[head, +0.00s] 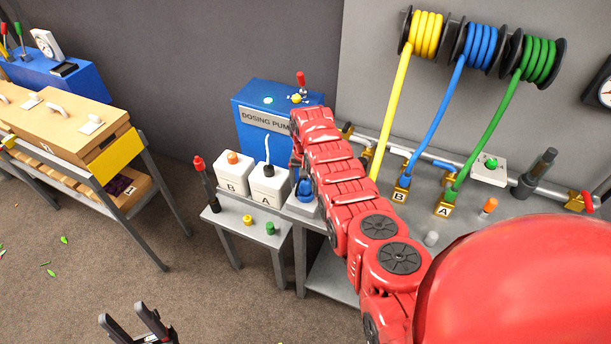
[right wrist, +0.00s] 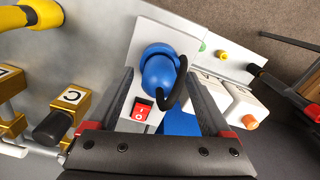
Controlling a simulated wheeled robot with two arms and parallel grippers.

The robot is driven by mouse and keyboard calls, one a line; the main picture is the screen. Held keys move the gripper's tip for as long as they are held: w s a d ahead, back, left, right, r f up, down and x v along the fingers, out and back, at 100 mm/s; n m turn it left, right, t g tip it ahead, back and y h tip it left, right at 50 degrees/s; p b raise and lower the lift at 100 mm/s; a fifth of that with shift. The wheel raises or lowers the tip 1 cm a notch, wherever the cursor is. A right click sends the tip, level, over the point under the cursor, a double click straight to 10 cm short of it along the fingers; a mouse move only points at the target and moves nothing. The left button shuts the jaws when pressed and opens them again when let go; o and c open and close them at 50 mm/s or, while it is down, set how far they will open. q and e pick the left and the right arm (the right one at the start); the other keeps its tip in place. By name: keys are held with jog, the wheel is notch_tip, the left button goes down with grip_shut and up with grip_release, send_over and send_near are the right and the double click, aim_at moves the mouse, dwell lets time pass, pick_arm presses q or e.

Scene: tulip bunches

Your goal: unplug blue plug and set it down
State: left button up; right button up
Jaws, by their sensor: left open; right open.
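The blue plug (head: 305,190) shows in the head view beside the small grey side table, partly hidden by my right arm. In the right wrist view the blue plug (right wrist: 157,74) sits on a pale socket box (right wrist: 150,35), with a black cord looping from it and a red switch (right wrist: 142,108) beside it. My right gripper (right wrist: 159,82) is open, its two fingers on either side of the plug; I cannot tell if they touch it. In the head view its fingers are mostly hidden behind my arm. My left gripper (head: 134,322) is open and empty at the bottom left, above the floor.
The blue dosing pump (head: 265,115) stands behind. Hoses, valves and pipes line the bench at right.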

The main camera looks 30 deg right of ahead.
jog(key=shift+s+f, duration=0.1)
grip_shut()
dwell(0.8)
